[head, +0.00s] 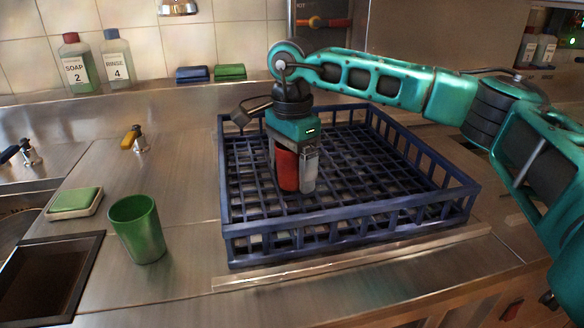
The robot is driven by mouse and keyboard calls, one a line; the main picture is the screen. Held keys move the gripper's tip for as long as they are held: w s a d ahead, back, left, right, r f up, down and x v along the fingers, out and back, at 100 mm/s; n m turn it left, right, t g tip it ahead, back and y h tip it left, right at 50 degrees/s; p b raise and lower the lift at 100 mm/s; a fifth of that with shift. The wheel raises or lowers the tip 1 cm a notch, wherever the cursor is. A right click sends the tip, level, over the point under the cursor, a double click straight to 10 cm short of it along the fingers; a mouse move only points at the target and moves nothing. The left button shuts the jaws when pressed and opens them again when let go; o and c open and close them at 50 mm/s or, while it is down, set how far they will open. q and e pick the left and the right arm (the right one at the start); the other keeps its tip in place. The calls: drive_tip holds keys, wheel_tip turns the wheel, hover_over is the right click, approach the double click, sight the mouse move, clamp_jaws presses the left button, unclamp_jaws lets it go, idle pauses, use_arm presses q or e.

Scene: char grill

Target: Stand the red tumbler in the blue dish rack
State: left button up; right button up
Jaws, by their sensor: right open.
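The red tumbler (287,171) stands about upright inside the blue dish rack (348,226), left of the rack's middle. Its upper part is hidden by my right gripper (291,176). The right gripper points down over the tumbler and is open, with one finger in front of its right side and the other partly hidden at its left. Whether a finger touches the tumbler, I cannot tell. My left gripper is out of view.
A green tumbler (138,229) stands on the steel counter left of the rack. A green sponge (76,200) lies on a dish beside a dark sunken opening (45,285). Soap (75,66) and rinse (117,62) bottles stand on the back ledge. The rest of the rack is empty.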

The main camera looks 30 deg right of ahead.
wheel_tip(320, 180, up, 12)
drive_tip(key=p, duration=0.1)
drive_tip(key=shift+p, duration=0.3)
drive_tip(key=shift+f, duration=0.15)
